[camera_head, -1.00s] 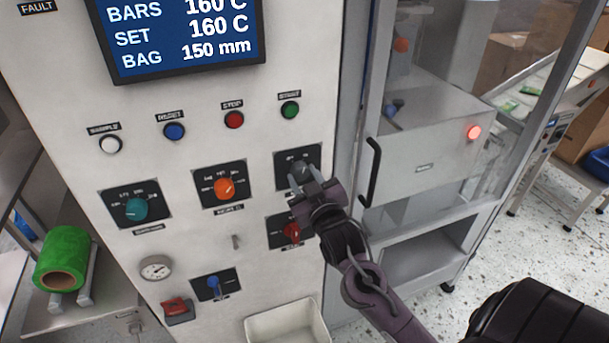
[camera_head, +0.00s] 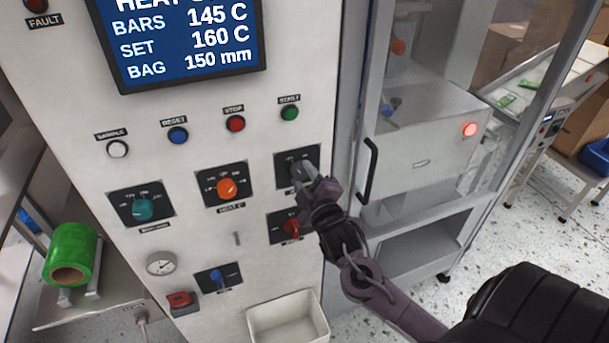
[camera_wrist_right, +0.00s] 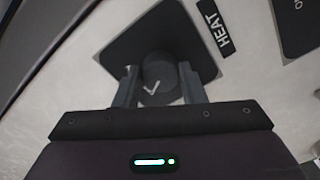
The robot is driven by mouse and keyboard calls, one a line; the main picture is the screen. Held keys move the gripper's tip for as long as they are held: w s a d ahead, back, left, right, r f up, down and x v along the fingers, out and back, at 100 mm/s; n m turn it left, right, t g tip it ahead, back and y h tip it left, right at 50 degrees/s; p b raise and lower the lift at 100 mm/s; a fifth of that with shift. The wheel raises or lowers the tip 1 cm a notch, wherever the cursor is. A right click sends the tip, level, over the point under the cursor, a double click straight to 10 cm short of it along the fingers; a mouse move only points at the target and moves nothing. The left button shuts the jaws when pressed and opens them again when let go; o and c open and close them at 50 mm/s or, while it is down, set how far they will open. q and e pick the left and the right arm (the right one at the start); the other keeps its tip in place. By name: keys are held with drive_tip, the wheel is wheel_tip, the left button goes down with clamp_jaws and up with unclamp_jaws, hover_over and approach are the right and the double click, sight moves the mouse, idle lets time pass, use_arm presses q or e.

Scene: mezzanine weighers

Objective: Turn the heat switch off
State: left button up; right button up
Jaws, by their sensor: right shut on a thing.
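The heat switch is a dark knob on a black square plate (camera_head: 284,158) on the pale control panel. In the right wrist view its round dark knob (camera_wrist_right: 158,72) with a white pointer mark sits between the two fingers, with a "HEAT" label (camera_wrist_right: 214,26) beside the plate. My right gripper (camera_head: 302,172) is shut on this knob; its fingers (camera_wrist_right: 160,88) stand on either side of it. The gripper partly hides the plate in the head view. My left gripper is not in view.
The display (camera_head: 185,40) reads BARS 145 C, SET 160 C. An orange knob (camera_head: 228,188) is left of the switch, a red one (camera_head: 291,227) below. A door handle (camera_head: 370,170) stands close to the right. A white bin (camera_head: 287,318) is below.

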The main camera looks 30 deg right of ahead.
idle(0.3)
drive_tip(key=o, duration=1)
drive_tip(key=b+v, duration=0.3)
drive_tip(key=v, duration=0.4)
drive_tip(key=shift+s+a, duration=0.1)
drive_tip(key=shift+s, duration=0.25)
